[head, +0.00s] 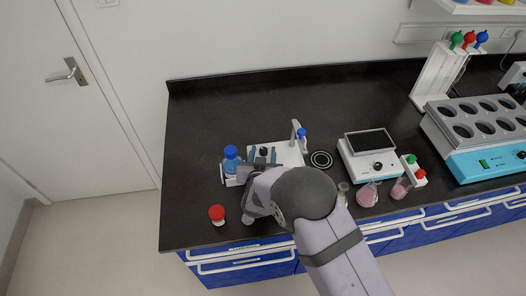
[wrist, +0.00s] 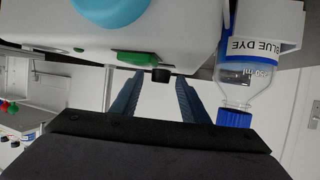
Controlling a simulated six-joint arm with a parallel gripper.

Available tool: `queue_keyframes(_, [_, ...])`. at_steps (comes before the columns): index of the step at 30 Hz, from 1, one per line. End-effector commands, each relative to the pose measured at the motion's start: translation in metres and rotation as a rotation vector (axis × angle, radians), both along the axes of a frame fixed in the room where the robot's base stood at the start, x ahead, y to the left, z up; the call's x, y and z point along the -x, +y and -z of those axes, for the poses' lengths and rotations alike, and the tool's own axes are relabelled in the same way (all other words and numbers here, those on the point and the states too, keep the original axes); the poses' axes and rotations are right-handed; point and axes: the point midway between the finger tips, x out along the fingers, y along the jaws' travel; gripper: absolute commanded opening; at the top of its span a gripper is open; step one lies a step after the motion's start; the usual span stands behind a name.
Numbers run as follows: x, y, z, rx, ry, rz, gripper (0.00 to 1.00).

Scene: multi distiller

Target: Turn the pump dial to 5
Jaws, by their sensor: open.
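The pump is a white box (wrist: 190,42) with a green switch (wrist: 138,58), and it fills the top of the wrist view. A small black dial (wrist: 161,75) sticks out from its lower edge there, beside the switch. My gripper (wrist: 160,80) is open, with one blue-grey finger on each side of the dial. The fingers look apart from the dial, but I cannot tell how deep they reach. The dial's setting is not readable. In the head view, my arm covers much of the white pump station (head: 290,154).
A blue-capped bottle labelled BLUE DYE (wrist: 240,75) stands close beside my gripper; it also shows in the head view (head: 231,158). A red-capped jar (head: 217,214) stands near the front edge. A hotplate (head: 369,150) and flasks are to the right. The back left counter is clear.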

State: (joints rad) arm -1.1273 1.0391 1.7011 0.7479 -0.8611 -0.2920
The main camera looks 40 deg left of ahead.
Motion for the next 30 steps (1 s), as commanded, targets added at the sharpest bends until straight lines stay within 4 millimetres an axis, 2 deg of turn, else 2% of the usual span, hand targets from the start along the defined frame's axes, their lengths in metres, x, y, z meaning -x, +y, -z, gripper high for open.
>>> queue_keyframes(6, [-0.0001,0.0001,0.0002,0.000,0.000,0.000,0.41])
queue_keyframes(7, [-0.0001,0.0001,0.0002,0.000,0.000,0.000,0.36])
queue_keyframes(11, [0.0000,0.0001,0.0001,0.000,0.000,0.000,0.05])
queue_keyframes(12, [0.0000,0.0001,0.0001,0.000,0.000,0.000,0.01])
queue_keyframes(20, [-0.0017,-0.0006,0.0010,-0.002,-0.001,-0.027,0.01])
queue_keyframes(30, [-0.0052,-0.0023,0.0009,-0.006,-0.005,-0.187,0.01])
